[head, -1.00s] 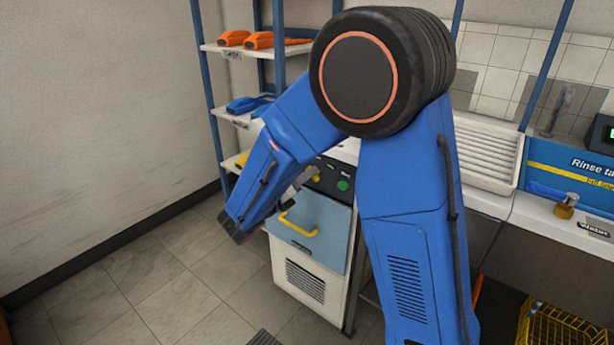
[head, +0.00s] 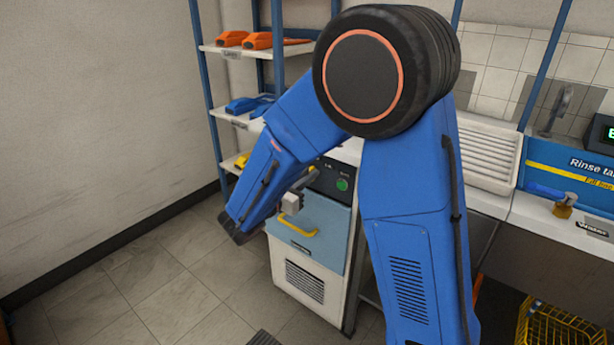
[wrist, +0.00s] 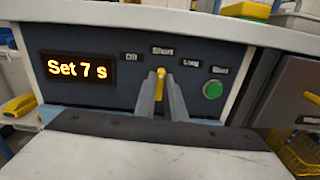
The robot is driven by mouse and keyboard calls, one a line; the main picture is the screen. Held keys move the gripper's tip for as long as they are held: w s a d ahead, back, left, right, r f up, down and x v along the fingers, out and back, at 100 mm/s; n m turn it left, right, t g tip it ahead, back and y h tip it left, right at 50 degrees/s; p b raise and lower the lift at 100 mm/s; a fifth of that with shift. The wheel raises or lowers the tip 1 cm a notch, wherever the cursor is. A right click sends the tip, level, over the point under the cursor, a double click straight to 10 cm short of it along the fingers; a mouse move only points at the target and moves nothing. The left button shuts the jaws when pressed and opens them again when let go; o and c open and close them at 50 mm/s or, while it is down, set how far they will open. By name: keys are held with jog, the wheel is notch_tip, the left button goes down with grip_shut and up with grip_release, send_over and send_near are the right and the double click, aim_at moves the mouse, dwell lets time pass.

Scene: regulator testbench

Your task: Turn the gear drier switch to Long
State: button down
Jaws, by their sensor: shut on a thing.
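The gear drier (head: 304,283) is a white cabinet with a blue front, a yellow handle and a dark control panel (head: 343,183). In the wrist view its panel (wrist: 130,95) has a display reading "Set 7 s" (wrist: 77,69), labels Off, Short, Long (wrist: 190,63) and Start, and a green button (wrist: 212,90). The yellow switch (wrist: 161,72) stands roughly upright, under the Short label (wrist: 163,50). My gripper (wrist: 161,84) is shut on the switch, one finger on each side.
A shelf rack (head: 235,118) with orange, blue and yellow items stands behind the drier at left. A sink counter with a rinse tank (head: 575,165) is at right. A yellow basket (head: 560,325) is low at right. The floor (head: 160,280) at left is clear.

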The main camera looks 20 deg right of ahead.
jog(key=m, duration=0.9)
jog(key=shift+s+d+f, duration=0.15)
jog(key=shift+s+f, duration=0.05)
jog(key=shift+m, duration=0.4)
jog(key=c, duration=1.8)
grip_release()
jog(key=v, duration=1.7)
jog(key=shift+s+a, duration=0.15)
jog(key=shift+a, duration=0.05)
jog(key=shift+r, duration=0.1)
